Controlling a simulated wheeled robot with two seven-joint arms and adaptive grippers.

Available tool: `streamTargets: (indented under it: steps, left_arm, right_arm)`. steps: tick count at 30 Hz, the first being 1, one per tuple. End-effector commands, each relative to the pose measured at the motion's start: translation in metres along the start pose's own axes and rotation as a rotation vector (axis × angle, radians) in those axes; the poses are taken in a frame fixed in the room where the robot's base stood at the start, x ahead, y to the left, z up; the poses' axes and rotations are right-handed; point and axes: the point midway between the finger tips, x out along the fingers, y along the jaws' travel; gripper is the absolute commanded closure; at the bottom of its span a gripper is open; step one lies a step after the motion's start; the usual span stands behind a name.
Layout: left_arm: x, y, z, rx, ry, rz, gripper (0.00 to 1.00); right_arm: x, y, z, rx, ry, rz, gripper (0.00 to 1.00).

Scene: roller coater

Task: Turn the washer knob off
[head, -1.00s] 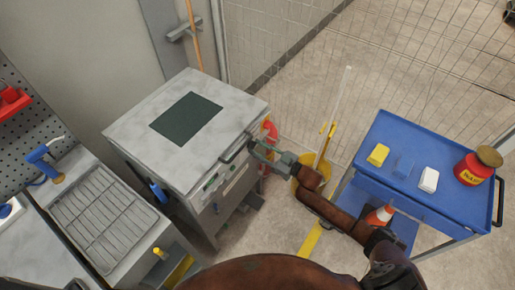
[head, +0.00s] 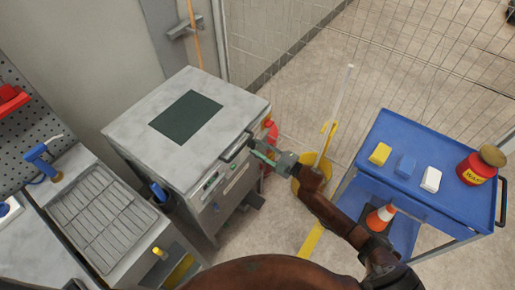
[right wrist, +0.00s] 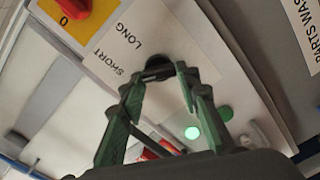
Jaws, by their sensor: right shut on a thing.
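The washer (head: 225,112) is a pale grey cabinet with a dark square on its lid, left of centre in the head view. My right gripper (head: 256,151) is at its front panel, below the lid handle. In the right wrist view the green fingers (right wrist: 172,80) are shut on a small black knob (right wrist: 158,63) beside a label reading SHORT and LONG. The fingers hide part of this knob. A red knob (right wrist: 74,6) on a yellow plate marked 0 is at the top left, apart from the fingers. My left gripper is not in view.
A blue cart (head: 400,195) with several small items stands at the right. A yellow mop bucket (head: 300,172) is behind my right forearm. Green round buttons (right wrist: 192,132) are near the right finger. A sink bench (head: 85,240) is at the left.

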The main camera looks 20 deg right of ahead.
Motion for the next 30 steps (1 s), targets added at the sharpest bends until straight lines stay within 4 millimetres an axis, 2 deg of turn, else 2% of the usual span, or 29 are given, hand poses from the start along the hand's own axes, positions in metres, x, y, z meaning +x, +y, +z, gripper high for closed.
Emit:
streamTargets:
  steps: [9, 15, 30]
  left_arm:
    - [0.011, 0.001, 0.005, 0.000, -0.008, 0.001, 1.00]
    - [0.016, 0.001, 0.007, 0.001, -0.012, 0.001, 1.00]
    - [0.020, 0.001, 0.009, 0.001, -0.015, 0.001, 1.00]
  right_arm:
    - [-0.001, -0.004, 0.002, -0.269, -0.001, -0.002, 0.94]
    - [-0.001, -0.005, 0.002, -0.389, -0.001, -0.003, 0.94]
    - [-0.001, -0.004, 0.001, -0.496, 0.000, -0.003, 0.94]
